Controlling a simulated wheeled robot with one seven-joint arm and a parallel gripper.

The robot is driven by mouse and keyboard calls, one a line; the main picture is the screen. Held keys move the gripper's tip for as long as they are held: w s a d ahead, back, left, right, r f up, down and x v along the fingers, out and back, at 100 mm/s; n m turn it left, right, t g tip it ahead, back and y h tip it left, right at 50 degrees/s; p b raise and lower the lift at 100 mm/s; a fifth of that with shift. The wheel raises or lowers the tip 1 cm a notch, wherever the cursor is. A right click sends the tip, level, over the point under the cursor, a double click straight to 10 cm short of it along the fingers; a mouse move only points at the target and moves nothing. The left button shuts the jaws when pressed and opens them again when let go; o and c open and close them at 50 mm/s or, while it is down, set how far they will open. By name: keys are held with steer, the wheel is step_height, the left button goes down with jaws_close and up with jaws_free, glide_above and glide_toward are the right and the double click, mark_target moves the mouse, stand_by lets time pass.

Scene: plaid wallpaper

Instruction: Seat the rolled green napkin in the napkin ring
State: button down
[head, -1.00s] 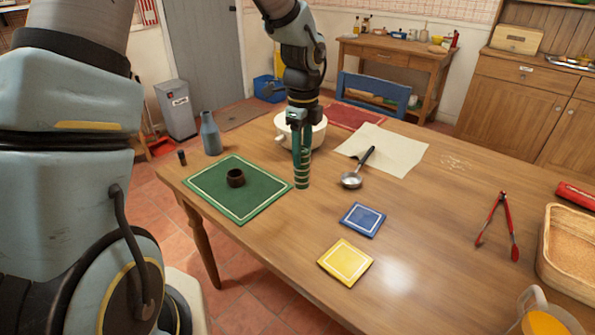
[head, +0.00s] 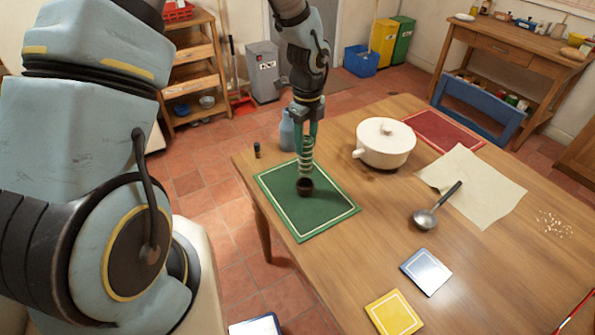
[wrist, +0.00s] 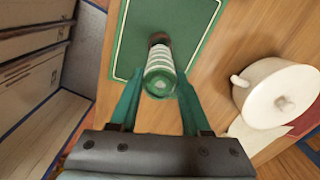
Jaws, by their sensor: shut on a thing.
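The rolled green napkin with white stripes (head: 306,152) hangs upright from my gripper (head: 307,132), which is shut on its upper part. In the wrist view the napkin (wrist: 160,73) stands between the two fingers of the gripper (wrist: 158,88). The dark brown napkin ring (head: 305,187) rests on the green placemat (head: 335,214). The napkin's lower end lines up with the ring and meets it in the picture; I cannot tell whether it is inside the opening. In the wrist view the ring (wrist: 159,39) shows only partly, beyond the napkin.
A white lidded pot (head: 385,146) stands right of the placemat. A grey-blue bottle (head: 287,132) and a small dark jar (head: 257,150) stand behind it. A ladle (head: 425,218), a blue coaster (head: 426,271) and a yellow coaster (head: 394,313) lie to the right.

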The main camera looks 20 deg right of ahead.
mark_target(306, 166)
step_height(306, 166, down, 9)
steer(key=b, duration=0.6)
steer(key=shift+r, duration=0.15)
steer(key=shift+f+b, duration=0.2)
steer(key=shift+b, duration=0.1)
steer(key=shift+c, duration=1.8)
jaws_free()
